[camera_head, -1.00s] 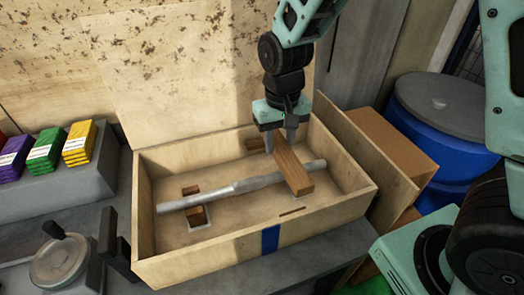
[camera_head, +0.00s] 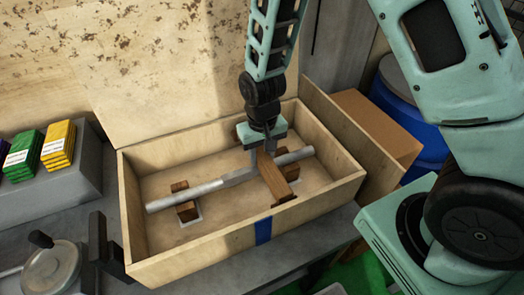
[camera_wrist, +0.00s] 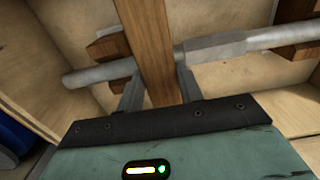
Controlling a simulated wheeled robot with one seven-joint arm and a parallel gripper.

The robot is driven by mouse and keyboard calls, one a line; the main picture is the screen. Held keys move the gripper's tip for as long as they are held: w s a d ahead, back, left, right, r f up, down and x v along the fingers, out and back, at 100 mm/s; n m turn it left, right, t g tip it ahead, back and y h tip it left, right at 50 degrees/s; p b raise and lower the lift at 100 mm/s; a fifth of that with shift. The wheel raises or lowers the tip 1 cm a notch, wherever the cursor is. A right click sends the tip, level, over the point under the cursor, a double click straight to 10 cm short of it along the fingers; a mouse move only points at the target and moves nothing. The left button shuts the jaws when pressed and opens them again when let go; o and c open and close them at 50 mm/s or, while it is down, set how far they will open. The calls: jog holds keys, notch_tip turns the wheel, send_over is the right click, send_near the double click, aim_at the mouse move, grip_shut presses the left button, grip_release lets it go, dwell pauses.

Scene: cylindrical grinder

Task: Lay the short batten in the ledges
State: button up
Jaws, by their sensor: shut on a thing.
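My gripper (camera_head: 268,153) is shut on the short batten (camera_head: 276,180), a brown wooden bar, near its far end. In the wrist view the batten (camera_wrist: 150,45) stands between the two fingers. It lies crosswise over the grey metal shaft (camera_head: 190,196) inside the open wooden crate (camera_head: 130,225). Its near end is at a small dark brown ledge (camera_head: 287,202) on the crate's near wall; I cannot tell if it is seated. Whether the batten touches the shaft is unclear.
The shaft rests on a wooden cradle block (camera_head: 185,207) at the left; another block (camera_wrist: 107,45) shows in the wrist view. The crate's raised lid (camera_head: 190,70) stands behind. A blue barrel (camera_head: 405,115) and cardboard box (camera_head: 375,122) are to the right, a handwheel (camera_head: 52,270) to the left.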

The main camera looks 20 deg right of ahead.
aim_at(262, 156)
jog(key=shift+f, duration=0.35)
jog(key=o, duration=1.1)
jog(key=shift+r, duration=0.1)
notch_tip(262, 156, up, 12)
jog(key=b, duration=0.2)
jog(key=s+a+r+n, duration=0.1)
jog(key=s+a+n, duration=0.1)
jog(key=s, duration=0.4)
jog(key=s+a+r+n, duration=0.2)
jog(key=s+n, duration=0.1)
jog(key=s, duration=0.4)
jog(key=s+a+r+n, duration=0.2)
jog(key=s, duration=0.5)
jog(key=shift+a+r+n+y, duration=0.15)
jog(key=shift+r+n+y, duration=0.15)
jog(key=shift+n, duration=0.1)
